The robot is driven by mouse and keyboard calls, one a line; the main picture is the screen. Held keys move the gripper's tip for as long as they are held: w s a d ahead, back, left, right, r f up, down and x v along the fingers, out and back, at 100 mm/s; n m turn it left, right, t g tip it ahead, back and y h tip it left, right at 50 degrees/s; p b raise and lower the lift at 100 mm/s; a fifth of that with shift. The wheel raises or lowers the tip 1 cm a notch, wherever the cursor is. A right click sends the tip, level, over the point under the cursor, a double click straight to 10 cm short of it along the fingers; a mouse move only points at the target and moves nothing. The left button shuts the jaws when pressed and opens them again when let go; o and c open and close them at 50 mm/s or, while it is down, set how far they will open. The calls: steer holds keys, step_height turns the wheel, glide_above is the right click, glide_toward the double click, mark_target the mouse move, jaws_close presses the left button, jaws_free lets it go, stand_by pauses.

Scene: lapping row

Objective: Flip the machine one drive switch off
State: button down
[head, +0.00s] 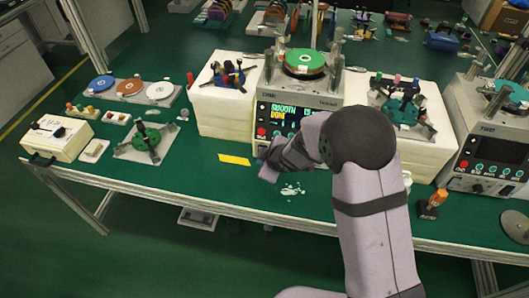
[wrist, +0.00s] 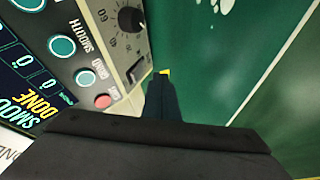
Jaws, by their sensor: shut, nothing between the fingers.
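Machine one (head: 308,90) is the pale lapping machine at the middle of the bench, with a green and red disc on top and a lit display (head: 284,113). Its front panel fills the left of the wrist view, with the display (wrist: 22,90) reading SMOO and DONE, teal buttons (wrist: 62,46), a red button (wrist: 103,101) and a black dial (wrist: 130,19). My gripper (head: 267,174) is low in front of the panel, its shut fingers (wrist: 163,85) empty and close beside the panel's edge.
A second machine marked TWO (head: 492,140) stands at the right. White blocks (head: 222,104) with fixtures flank machine one. A yellow strip (head: 234,159) and white splashes (head: 292,190) lie on the green bench (head: 200,180). A cream box (head: 58,138) sits at the left.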

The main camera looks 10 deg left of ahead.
steer(key=shift+w+d+r+p, duration=0.1)
steer(key=shift+w+r+p, duration=0.3)
steer(key=shift+w+p, duration=0.3)
steer(key=shift+w+f+p, duration=0.1)
steer(key=shift+w+p, duration=0.2)
steer(key=shift+w, duration=0.35)
steer(key=shift+w+r+p, duration=0.2)
steer(key=shift+w+p, duration=0.05)
steer(key=shift+p, duration=0.35)
steer(key=shift+f, duration=0.1)
steer(key=shift+r, duration=0.2)
steer(key=shift+r+p, duration=0.6)
steer(key=shift+p, duration=0.1)
